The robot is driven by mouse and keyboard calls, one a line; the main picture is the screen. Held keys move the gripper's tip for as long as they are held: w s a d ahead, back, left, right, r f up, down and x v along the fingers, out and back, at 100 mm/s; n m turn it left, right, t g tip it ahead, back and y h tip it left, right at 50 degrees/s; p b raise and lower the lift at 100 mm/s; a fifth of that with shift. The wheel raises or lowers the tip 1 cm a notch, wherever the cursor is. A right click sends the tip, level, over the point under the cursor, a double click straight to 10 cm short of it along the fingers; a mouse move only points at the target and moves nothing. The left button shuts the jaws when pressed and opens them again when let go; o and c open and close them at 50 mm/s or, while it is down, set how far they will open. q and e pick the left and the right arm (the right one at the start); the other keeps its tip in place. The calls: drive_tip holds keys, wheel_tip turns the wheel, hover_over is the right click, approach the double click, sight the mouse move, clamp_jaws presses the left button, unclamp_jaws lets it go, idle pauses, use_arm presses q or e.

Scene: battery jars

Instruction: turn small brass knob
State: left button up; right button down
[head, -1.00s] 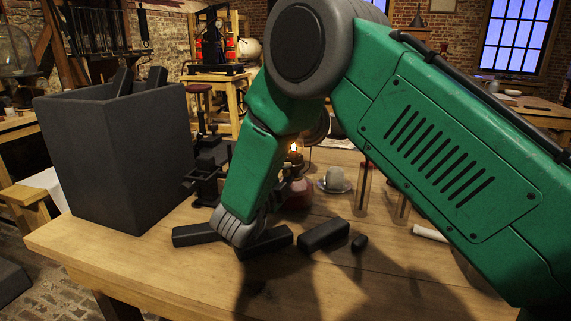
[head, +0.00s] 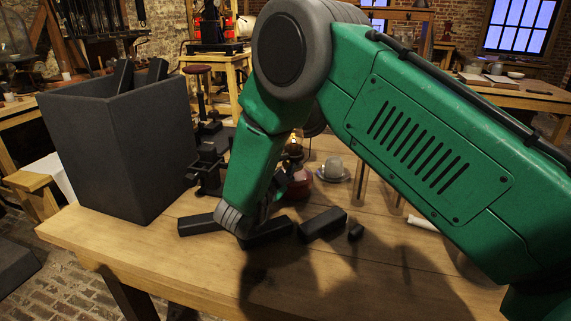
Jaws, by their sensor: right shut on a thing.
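The oil lamp (head: 301,184) with a reddish glass body stands on the workbench, partly behind my right arm. A warm glow shows at its burner. My right gripper (head: 275,190) is at the lamp's left side, mostly hidden behind its own grey wrist and green forearm. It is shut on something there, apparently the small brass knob. The knob itself is hidden, so how far it is turned cannot be told. My left gripper is not in view.
A tall dark bin (head: 125,150) holding black bars stands at left. Black blocks (head: 322,224) lie in front of the lamp. A small dark device (head: 207,170) and a domed white item on a dish (head: 332,170) flank it. The front of the workbench (head: 200,262) is bare.

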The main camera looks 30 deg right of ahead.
drive_tip(key=shift+s+a+f, duration=0.1)
drive_tip(key=shift+f, duration=0.25)
drive_tip(key=c, duration=1.4)
unclamp_jaws()
drive_tip(key=shift+r, duration=0.1)
drive_tip(key=v, duration=1.2)
drive_tip(key=shift+w+a, duration=0.15)
drive_tip(key=shift+w, duration=0.05)
